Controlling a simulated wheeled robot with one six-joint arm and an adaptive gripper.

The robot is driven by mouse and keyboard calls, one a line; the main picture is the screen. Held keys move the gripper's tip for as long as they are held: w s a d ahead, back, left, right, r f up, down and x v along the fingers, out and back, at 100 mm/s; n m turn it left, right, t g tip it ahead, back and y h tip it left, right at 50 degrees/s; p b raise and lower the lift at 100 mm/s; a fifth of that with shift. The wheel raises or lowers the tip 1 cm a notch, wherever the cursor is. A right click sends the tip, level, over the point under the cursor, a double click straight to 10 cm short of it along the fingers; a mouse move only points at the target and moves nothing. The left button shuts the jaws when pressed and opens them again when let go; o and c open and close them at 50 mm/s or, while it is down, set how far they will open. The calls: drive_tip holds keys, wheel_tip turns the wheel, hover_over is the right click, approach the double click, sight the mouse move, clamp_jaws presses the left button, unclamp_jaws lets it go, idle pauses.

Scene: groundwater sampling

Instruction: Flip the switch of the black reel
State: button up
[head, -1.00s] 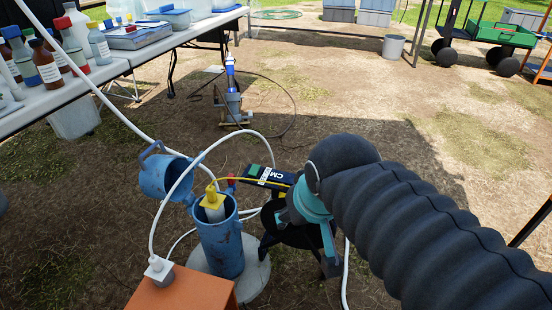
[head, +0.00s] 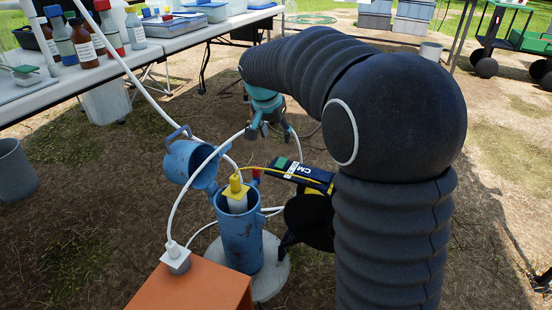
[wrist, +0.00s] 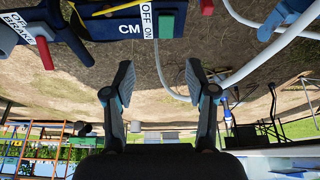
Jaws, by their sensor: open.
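The black reel (head: 307,222) stands beside the blue well pipe, partly hidden by my arm. Its top housing (head: 312,176) carries a "CM" label and a green switch (head: 281,163). In the wrist view, which is upside down, the green switch (wrist: 166,24) sits at the top beside an "OFF ON" label (wrist: 147,20). A red lever (wrist: 45,53) lies near an "OFF BRAKE" label. My gripper (head: 272,138) is beyond the reel in the head view, pointing down. In the wrist view my gripper (wrist: 160,78) is open and empty, its fingers apart and not touching the switch.
The blue well pipe (head: 240,240), with its lid (head: 185,160) tipped open, stands left of the reel. A yellow-topped fitting (head: 236,187) sits in its mouth. White hoses cross nearby. An orange box (head: 190,288) is in front. A table (head: 160,45) with bottles is at upper left.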

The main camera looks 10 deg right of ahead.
drive_tip(key=w+f, duration=0.1)
drive_tip(key=w, duration=0.1)
drive_tip(key=b, duration=0.2)
approach(281, 162)
drive_tip(key=x, duration=0.8)
drive_tip(key=shift+s, duration=0.1)
drive_tip(key=shift+a, duration=0.1)
drive_tip(key=shift+c, duration=0.2)
